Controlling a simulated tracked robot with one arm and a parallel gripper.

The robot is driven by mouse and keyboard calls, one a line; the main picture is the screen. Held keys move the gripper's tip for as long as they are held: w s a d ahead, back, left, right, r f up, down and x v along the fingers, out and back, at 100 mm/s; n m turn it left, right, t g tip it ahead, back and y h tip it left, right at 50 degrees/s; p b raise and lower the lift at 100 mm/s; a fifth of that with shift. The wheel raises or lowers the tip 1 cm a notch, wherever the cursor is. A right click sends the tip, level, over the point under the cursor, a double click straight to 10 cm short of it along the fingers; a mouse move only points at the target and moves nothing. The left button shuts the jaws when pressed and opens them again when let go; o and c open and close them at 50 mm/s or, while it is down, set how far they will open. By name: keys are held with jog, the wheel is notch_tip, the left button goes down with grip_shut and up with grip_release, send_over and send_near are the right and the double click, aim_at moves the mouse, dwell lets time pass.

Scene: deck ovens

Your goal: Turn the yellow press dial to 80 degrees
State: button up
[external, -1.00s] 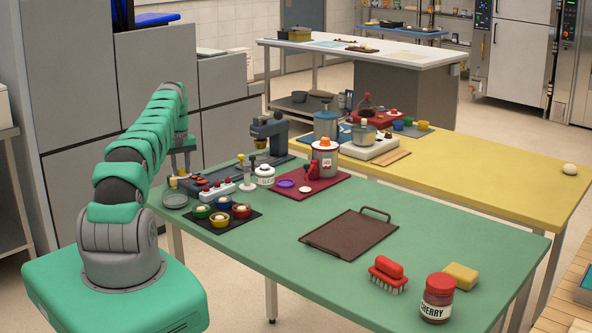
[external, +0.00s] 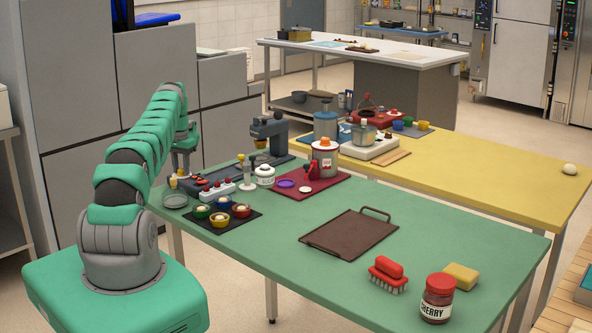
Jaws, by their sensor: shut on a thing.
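The yellow press dial (external: 173,181) is a small yellow piece at the far left end of the dark press unit on the green table. My gripper (external: 180,171) points down over this end of the unit, with its fingers at the dial. It is shut on the dial, though the fingers are small and partly hidden by my arm. The dial's angle and its scale are too small to read.
A grey round dish (external: 175,201) and a dark tray (external: 232,222) of small coloured bowls stand close in front. A white block with red knobs (external: 217,190) lies to the right.

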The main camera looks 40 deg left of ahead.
jog(key=shift+w+r+m, duration=0.1)
jog(key=shift+m, duration=0.6)
jog(key=o, duration=0.9)
jog(key=shift+o, duration=0.2)
jog(key=shift+r, duration=0.5)
notch_tip(320, 180, up, 13)
jog(key=p, duration=1.1)
jog(key=shift+f, duration=0.2)
